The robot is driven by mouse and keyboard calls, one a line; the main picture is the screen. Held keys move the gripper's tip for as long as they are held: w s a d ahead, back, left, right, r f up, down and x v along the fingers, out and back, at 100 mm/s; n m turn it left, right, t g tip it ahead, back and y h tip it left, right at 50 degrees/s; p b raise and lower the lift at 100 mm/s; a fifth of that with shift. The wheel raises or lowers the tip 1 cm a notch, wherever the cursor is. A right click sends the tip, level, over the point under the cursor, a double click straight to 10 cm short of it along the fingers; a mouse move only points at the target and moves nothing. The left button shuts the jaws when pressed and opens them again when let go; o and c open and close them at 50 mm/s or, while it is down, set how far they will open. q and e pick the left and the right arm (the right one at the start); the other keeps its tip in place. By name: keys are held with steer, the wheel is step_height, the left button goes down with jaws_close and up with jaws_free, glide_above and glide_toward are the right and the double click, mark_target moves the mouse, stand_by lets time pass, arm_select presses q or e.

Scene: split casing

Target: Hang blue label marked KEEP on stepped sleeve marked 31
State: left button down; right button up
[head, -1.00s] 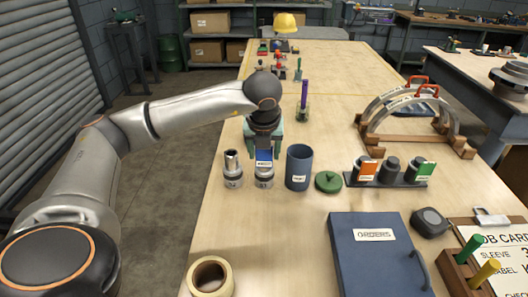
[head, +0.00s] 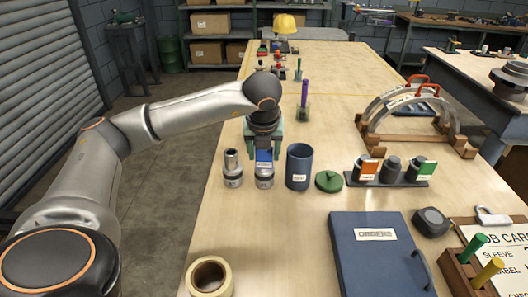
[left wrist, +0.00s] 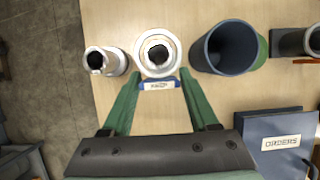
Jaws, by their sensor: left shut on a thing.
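The blue label (head: 264,157) is upright in my left gripper (head: 264,150), against the near side of a grey stepped sleeve (head: 264,182). In the left wrist view the green fingers of my left gripper (left wrist: 160,82) are on either side of the blue label (left wrist: 172,84), whose white patch is too small to read. The label's top lies at the rim of the sleeve (left wrist: 158,52), seen from above. I cannot tell whether it hangs on the sleeve. A second grey sleeve (head: 232,168) stands to the left. The sleeve numbers are not readable. My right gripper is out of view.
A dark blue cup (head: 299,167) stands close to the right of the sleeve. A green lid (head: 328,181), a rack (head: 410,183) with orange and green labels, a blue ORDERS folder (head: 372,260) and a tape roll (head: 209,277) are nearby. The table between sleeves and folder is clear.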

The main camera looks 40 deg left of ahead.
mark_target(264, 166)
arm_select(q)
steer(key=shift+f+b, duration=0.9)
steer(key=shift+f, duration=0.2)
steer(key=shift+f+b, duration=0.35)
steer(key=shift+f+b, duration=0.85)
steer(key=shift+f, duration=0.05)
steer(key=shift+c, duration=0.4)
jaws_free()
steer(key=shift+r+p, duration=2.65)
steer(key=shift+r, duration=1.35)
